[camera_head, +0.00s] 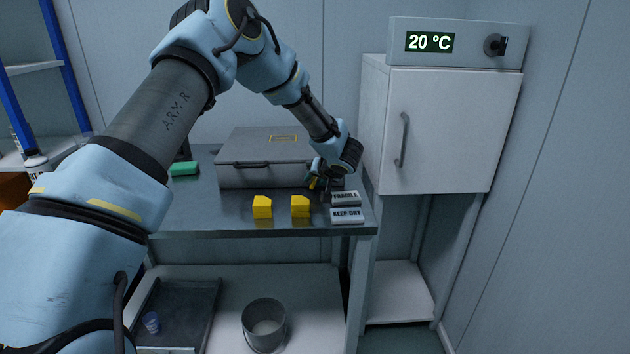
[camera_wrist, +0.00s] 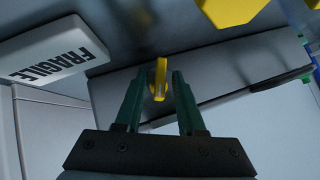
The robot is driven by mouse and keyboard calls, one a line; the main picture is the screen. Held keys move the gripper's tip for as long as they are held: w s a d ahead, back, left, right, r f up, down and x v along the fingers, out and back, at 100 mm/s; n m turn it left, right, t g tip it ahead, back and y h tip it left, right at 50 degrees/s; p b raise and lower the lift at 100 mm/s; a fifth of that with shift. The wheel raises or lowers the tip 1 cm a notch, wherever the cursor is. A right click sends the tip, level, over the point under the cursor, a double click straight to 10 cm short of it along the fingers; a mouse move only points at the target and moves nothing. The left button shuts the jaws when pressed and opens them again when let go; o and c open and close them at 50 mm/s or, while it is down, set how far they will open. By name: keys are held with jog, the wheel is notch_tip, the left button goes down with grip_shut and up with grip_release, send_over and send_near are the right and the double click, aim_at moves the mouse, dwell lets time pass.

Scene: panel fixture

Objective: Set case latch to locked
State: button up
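The case (camera_head: 265,173) is a closed grey metal box on the table, with a dark handle on its front. The case latch is a small yellow tab, seen in the wrist view (camera_wrist: 160,76) and partly hidden by my gripper in the head view (camera_head: 312,183) at the case's front right. My gripper (camera_wrist: 158,72) has its two dark green fingers apart, one on each side of the latch, with narrow gaps between. In the head view my gripper (camera_head: 321,187) is low at the case's front right corner. I cannot tell the latch's setting.
Two yellow blocks (camera_head: 262,207) (camera_head: 300,206) stand in front of the case. A FRAGILE block (camera_head: 345,198) and a KEEP DRY block (camera_head: 347,216) lie close to my gripper. A white cabinet (camera_head: 450,130) stands right of the table. A green block (camera_head: 184,169) lies left.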

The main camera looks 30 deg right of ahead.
grip_shut()
dwell(0.3)
jog(key=shift+w+a+r+h+p, duration=0.1)
jog(key=shift+r+h+p, duration=0.1)
jog(key=shift+h+p, duration=0.15)
jog(key=shift+n+g, duration=0.3)
jog(key=shift+f+n+g+h, duration=0.2)
jog(key=shift+n+g+h, duration=0.2)
jog(key=shift+h, duration=0.35)
jog(key=shift+h+b, duration=0.4)
jog(key=shift+h, duration=0.1)
jog(key=shift+o, duration=0.8)
grip_release()
